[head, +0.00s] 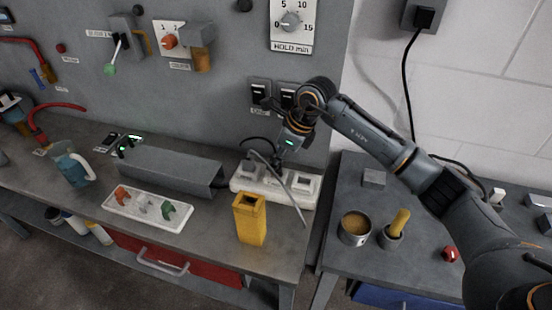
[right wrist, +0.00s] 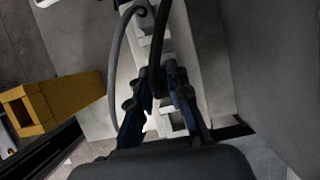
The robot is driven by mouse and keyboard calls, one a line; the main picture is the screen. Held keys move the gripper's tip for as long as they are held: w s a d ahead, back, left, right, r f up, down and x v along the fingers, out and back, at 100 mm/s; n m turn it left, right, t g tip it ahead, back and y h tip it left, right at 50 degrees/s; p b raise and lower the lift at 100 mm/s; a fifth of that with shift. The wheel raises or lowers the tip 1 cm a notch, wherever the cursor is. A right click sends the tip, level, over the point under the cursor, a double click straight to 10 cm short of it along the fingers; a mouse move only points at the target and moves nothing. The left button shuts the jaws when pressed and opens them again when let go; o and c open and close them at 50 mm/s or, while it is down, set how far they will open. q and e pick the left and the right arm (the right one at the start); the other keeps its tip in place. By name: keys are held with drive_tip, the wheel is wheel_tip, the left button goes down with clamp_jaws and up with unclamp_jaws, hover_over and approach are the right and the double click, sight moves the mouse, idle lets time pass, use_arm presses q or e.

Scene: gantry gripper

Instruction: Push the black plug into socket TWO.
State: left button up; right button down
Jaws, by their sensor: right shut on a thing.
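The white socket strip (head: 244,184) lies on the bench near its right end; in the right wrist view its white body (right wrist: 128,95) runs under the fingers. My right gripper (head: 280,158) is just above the strip, pointing down. It is shut on the black plug, which the fingers mostly hide. The plug's black cord (right wrist: 158,45) rises between the fingers (right wrist: 160,98) in the right wrist view. I cannot read the socket numbers or tell whether the plug touches a socket. My left gripper is not in view.
A grey cord (head: 292,193) arches over the strip. A yellow open-topped box (head: 250,219) stands in front, and a grey channel-shaped cover (head: 172,170) lies to the left. A white panel with colored switches (head: 147,208) is farther left. The upright panel (head: 200,100) rises behind.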

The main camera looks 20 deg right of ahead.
drive_tip(key=shift+f+b, duration=1.05)
drive_tip(key=shift+f, duration=0.2)
drive_tip(key=c, duration=1.2)
unclamp_jaws()
drive_tip(key=shift+r, duration=0.15)
drive_tip(key=v, duration=1.2)
drive_tip(key=shift+d, duration=0.1)
